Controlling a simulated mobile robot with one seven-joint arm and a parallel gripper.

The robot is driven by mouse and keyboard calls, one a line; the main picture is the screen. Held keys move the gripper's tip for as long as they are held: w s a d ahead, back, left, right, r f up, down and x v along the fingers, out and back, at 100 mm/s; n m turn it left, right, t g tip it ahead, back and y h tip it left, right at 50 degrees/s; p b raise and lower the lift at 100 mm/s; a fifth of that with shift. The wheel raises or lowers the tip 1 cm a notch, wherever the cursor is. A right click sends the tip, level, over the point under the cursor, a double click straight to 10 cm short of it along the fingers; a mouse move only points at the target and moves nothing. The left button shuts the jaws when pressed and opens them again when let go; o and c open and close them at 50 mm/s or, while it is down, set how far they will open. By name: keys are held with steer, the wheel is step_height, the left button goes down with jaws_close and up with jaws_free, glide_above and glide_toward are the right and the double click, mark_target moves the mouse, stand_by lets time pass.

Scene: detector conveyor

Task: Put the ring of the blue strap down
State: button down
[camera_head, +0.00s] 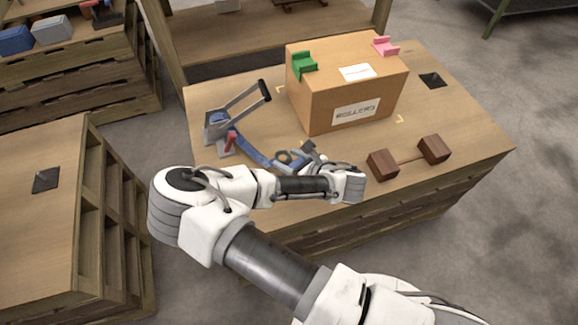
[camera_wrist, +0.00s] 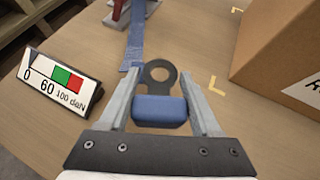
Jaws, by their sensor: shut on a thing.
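The blue strap (camera_wrist: 136,45) runs from a grey ratchet tool with a long lever (camera_head: 232,112) toward my gripper in the head view. In the wrist view, the dark metal ring (camera_wrist: 160,74) with its blue block (camera_wrist: 160,110) sits between my gripper's two fingers (camera_wrist: 162,108). The fingers are shut on the blue block from both sides. The ring points away from my palm, close to the strap's near end. I cannot tell whether the ring touches the table. In the head view, my wrist partly hides this area.
A cardboard box (camera_head: 345,95) with a green corner piece (camera_head: 303,64) and a pink one (camera_head: 385,46) stands behind. A small gauge sign (camera_wrist: 62,82) stands left in the wrist view. Yellow corner marks lie near the box.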

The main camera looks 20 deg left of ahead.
steer(key=shift+f, duration=1.15)
steer(key=shift+b, duration=0.3)
steer(key=shift+f, duration=0.65)
steer(key=shift+c, duration=0.4)
jaws_free()
